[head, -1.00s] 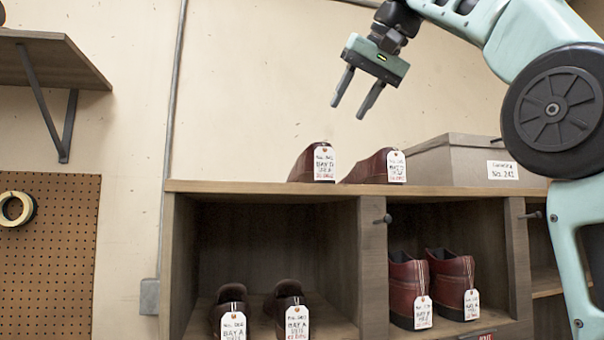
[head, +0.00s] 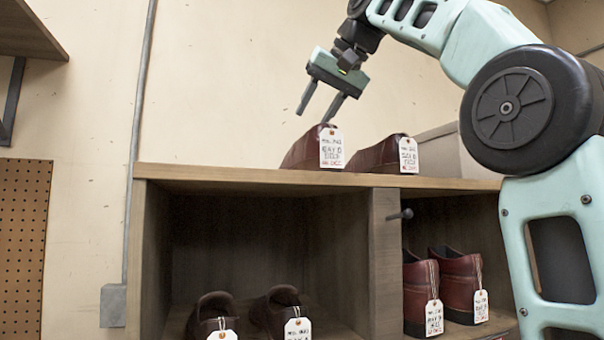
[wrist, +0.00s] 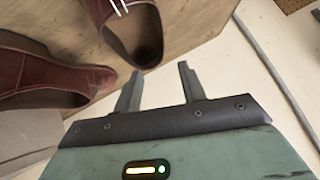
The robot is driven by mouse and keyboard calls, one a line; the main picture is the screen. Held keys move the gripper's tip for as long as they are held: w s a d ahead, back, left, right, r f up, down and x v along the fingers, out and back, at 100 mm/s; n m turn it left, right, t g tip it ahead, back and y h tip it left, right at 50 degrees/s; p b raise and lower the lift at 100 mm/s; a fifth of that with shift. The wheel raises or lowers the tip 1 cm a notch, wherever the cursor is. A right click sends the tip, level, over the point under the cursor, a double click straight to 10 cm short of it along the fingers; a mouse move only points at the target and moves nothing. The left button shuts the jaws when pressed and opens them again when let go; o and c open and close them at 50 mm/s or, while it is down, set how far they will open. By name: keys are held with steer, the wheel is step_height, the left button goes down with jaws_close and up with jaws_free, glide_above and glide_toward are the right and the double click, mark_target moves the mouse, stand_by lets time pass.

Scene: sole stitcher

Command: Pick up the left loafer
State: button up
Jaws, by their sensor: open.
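The left loafer (head: 304,152) is a dark burgundy shoe with a white tag (head: 332,149), on top of the wooden shelf unit. In the wrist view the left loafer (wrist: 154,32) shows its open top near the upper middle. The right loafer (head: 374,156) stands beside it with its own tag, and appears at the left of the wrist view (wrist: 32,72). My gripper (head: 319,113) is open and empty, just above the left loafer in the head view. In the wrist view my gripper (wrist: 160,71) has its left fingertip near the loafer's opening; contact cannot be told.
A grey box (head: 440,152) stands right of the right loafer, partly behind my arm. The shelf top (head: 215,174) is bare to the left of the loafers. Dark shoes (head: 277,312) and reddish-brown boots (head: 461,285) sit in compartments below. A wall rises behind.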

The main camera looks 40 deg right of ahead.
mark_target(295, 147)
steer(key=x, duration=0.4)
steer(key=shift+p+x, duration=1.1)
steer(key=shift+x, duration=1.8)
steer(key=shift+s+f, duration=0.15)
steer(key=shift+s, duration=0.05)
jaws_close()
